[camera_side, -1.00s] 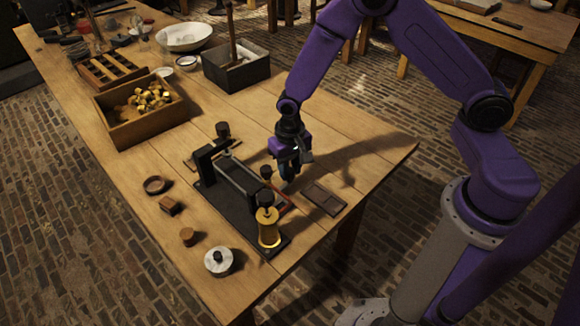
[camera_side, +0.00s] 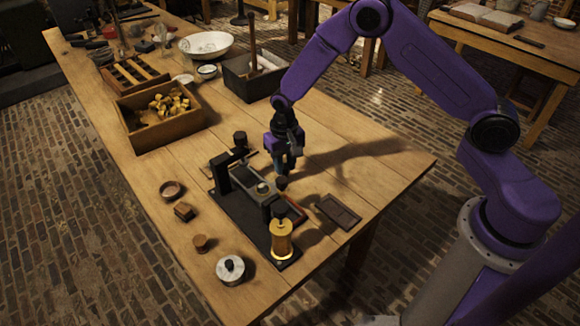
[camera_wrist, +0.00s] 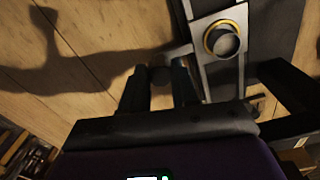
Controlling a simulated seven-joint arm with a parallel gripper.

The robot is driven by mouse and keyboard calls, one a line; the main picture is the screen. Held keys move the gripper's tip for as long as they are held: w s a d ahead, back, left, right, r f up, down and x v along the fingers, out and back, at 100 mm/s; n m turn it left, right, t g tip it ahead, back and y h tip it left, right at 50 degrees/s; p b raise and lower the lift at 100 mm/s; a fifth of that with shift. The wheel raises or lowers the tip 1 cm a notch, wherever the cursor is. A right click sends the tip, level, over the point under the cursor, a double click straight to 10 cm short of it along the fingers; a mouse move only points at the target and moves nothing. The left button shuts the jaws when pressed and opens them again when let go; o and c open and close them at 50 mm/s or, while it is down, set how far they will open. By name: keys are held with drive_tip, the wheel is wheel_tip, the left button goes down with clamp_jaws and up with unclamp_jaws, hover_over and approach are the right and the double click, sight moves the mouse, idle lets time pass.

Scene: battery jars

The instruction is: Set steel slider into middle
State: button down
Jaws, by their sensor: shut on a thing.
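My gripper (camera_side: 286,168) points down at the right side of a dark stand (camera_side: 226,206) with black uprights. In the wrist view its fingers (camera_wrist: 160,84) are shut around a small dark rounded piece (camera_wrist: 161,74). A thin grey arm seems to run from this piece to a pale steel frame, which I take as the steel slider (camera_wrist: 188,48). The frame lies along the stand, with a brass-ringed round part (camera_wrist: 222,40) on it; a pale round part also shows in the side view (camera_side: 262,188). Whether the slider sits in the middle cannot be told.
A brass cylinder (camera_side: 281,238) with a black top stands at the stand's near end. A dark flat plate (camera_side: 338,212) lies to the right. A wooden box of brass bits (camera_side: 161,118) stands farther back.

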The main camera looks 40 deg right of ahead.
drive_tip(key=c, duration=0.8)
unclamp_jaws()
drive_tip(key=shift+c, duration=0.2)
drive_tip(key=shift+r, duration=0.1)
wheel_tip(320, 180, up, 17)
drive_tip(key=shift+r, duration=0.15)
drive_tip(key=s+a+r+n, duration=0.1)
drive_tip(key=s+r+n, duration=0.15)
drive_tip(key=s, duration=0.55)
drive_tip(key=s+a+r+n, duration=0.1)
drive_tip(key=s+r+n, duration=0.1)
drive_tip(key=s+n, duration=0.35)
drive_tip(key=s+d+n, duration=0.3)
drive_tip(key=s, duration=0.7)
drive_tip(key=s+d+n, duration=0.3)
drive_tip(key=s+d, duration=0.1)
drive_tip(key=s, duration=0.5)
drive_tip(key=shift+s+f+n, duration=0.35)
drive_tip(key=shift+n, duration=0.05)
